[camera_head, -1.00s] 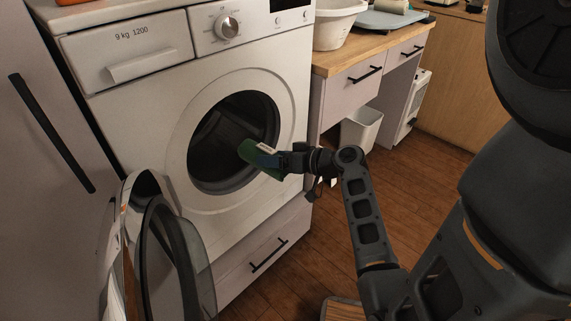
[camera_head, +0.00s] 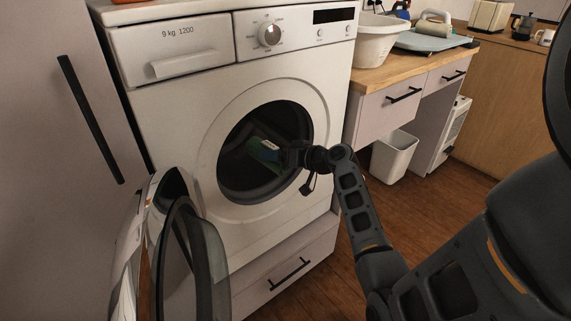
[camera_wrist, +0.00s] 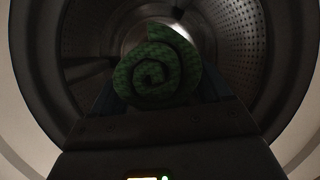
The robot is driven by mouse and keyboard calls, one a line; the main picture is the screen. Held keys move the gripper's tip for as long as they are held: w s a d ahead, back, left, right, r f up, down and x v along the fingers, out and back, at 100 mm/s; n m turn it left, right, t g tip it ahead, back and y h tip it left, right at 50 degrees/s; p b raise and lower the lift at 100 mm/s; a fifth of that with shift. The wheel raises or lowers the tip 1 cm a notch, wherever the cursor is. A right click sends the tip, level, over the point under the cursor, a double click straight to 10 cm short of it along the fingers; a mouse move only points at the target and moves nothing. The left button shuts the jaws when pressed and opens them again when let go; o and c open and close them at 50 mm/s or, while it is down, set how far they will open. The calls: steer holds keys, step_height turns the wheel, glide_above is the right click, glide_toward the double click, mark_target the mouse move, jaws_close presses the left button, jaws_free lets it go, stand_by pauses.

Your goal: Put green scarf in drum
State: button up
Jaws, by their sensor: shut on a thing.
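The green scarf (camera_head: 262,150) is rolled up and held at the mouth of the washing machine's drum (camera_head: 238,165). In the wrist view the scarf (camera_wrist: 158,72) shows its spiral end, with the perforated drum wall (camera_wrist: 232,42) around and behind it. My gripper (camera_head: 277,154) is shut on the scarf and reaches in through the round opening. The fingers show only in part beside the roll in the wrist view. The drum's lower inside is dark, and I cannot tell whether the scarf touches it.
The washer door (camera_head: 185,255) stands wide open at the lower left. A counter with a white basin (camera_head: 376,40) is on the right, with a white bin (camera_head: 393,157) below it. A tall cabinet (camera_head: 55,160) stands on the left.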

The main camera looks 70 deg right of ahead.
steer(key=w+d+f+b, duration=0.1)
steer(key=w+d+b, duration=0.3)
steer(key=w+b, duration=0.2)
steer(key=w+d+f+b, duration=0.2)
steer(key=w+d+b, duration=0.2)
steer(key=w, duration=0.4)
steer(key=shift+d+f+b, duration=0.2)
steer(key=shift+d+b, duration=0.15)
steer(key=shift+b, duration=0.5)
steer(key=shift+w, duration=0.1)
steer(key=o, duration=1)
steer(key=shift+o, duration=0.2)
steer(key=p+v, duration=0.1)
steer(key=v, duration=0.6)
steer(key=shift+s+a+r+p, duration=0.15)
steer(key=shift+s+p, duration=0.15)
steer(key=shift+s, duration=0.05)
